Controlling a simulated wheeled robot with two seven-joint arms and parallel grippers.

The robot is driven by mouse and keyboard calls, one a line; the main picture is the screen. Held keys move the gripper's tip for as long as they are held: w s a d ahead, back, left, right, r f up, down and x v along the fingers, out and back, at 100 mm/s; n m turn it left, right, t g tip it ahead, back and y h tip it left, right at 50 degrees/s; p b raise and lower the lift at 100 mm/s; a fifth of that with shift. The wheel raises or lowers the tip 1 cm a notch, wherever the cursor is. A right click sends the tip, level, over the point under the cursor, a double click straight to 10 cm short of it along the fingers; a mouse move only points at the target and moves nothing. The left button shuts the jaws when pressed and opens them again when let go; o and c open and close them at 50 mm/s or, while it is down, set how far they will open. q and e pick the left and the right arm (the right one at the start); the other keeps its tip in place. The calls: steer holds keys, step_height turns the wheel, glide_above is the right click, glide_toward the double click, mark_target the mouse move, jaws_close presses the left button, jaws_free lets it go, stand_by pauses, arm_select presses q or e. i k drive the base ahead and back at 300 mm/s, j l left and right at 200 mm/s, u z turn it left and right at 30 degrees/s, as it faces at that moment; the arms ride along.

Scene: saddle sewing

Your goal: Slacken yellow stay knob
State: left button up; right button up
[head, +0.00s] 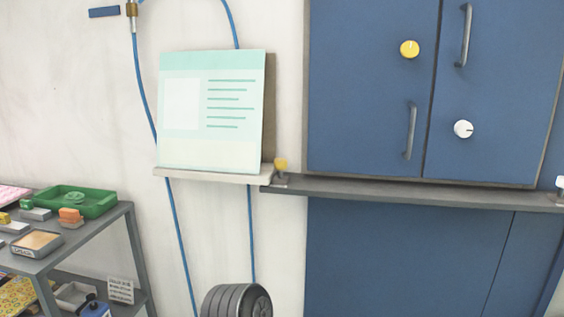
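A round yellow knob (410,49) with a pale mark near its top sits on the left door of the blue wall cabinet (365,90). A smaller yellow knob (281,164) stands on a grey bracket at the left end of the grey rail (400,190) under the cabinet. I cannot tell from this view which yellow knob is the stay knob, or how tight either is. Neither of my grippers is in view.
A white knob (463,129) with a dark mark is on the right door. Another white piece (561,183) shows at the rail's right end. A pale green sheet (210,110) stands on a ledge. A grey shelf (125,225) with trays, a tyre (236,301) and blue hoses (175,215) are at left.

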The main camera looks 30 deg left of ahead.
mark_target(280, 164)
steer(key=i+j, duration=0.1)
steer(key=j, duration=0.35)
steer(key=i+j+u, duration=0.1)
steer(key=j, duration=0.35)
steer(key=i+j+u, duration=0.1)
steer(key=j, duration=0.35)
steer(key=i+j, duration=0.15)
steer(key=j, duration=0.25)
